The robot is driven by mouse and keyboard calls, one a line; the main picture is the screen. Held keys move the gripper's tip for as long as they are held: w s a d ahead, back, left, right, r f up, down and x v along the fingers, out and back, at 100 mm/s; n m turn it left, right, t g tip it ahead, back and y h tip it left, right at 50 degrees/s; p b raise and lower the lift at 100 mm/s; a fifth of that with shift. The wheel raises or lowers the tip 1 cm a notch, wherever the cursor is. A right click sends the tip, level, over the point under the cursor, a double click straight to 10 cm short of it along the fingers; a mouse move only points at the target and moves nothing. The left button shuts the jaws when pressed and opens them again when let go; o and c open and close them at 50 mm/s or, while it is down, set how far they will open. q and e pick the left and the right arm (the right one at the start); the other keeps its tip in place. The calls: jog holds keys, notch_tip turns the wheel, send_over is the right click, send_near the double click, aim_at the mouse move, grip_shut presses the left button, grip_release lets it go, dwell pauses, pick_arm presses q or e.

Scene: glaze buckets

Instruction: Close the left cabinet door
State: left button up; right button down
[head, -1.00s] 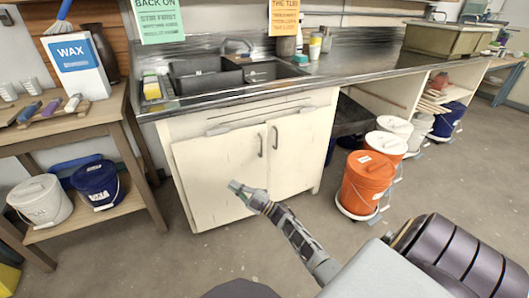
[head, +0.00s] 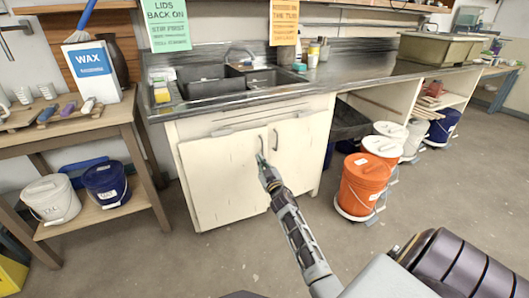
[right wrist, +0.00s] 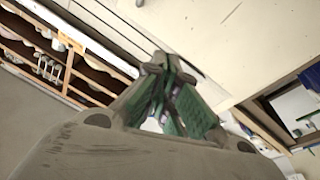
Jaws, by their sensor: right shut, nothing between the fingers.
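The left cabinet door (head: 220,180) is a cream panel under the sink, with a dark vertical handle (head: 262,143) near its right edge. It looks nearly in line with the right cabinet door (head: 298,160); I cannot tell whether a small gap is left. My right gripper (head: 262,161) is shut and empty, its tip in front of the left door just below the handle. I cannot tell whether it touches the door. In the right wrist view its green-padded fingers (right wrist: 170,97) are together. My left gripper is not in view.
Orange bucket (head: 362,185) and other lidded buckets stand right of the cabinet. A wooden table (head: 125,128) with a WAX box (head: 92,72) stands left. The sink counter (head: 375,78) overhangs above. The floor in front is clear.

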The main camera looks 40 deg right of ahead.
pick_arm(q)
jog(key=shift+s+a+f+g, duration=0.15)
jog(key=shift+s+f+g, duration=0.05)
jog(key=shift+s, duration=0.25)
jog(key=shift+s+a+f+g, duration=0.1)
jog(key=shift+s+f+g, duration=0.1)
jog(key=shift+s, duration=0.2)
pick_arm(e)
jog(key=d+f+m+g+h, duration=0.1)
jog(key=d+f+m, duration=0.1)
jog(key=m, duration=0.1)
jog(key=s+d+f+m+g+h, duration=0.1)
jog(key=d+f+m+g, duration=0.1)
jog(key=m, duration=0.1)
jog(key=shift+h, duration=0.3)
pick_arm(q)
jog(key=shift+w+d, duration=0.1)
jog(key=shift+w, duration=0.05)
pick_arm(e)
jog(key=shift+w+d+r, duration=0.1)
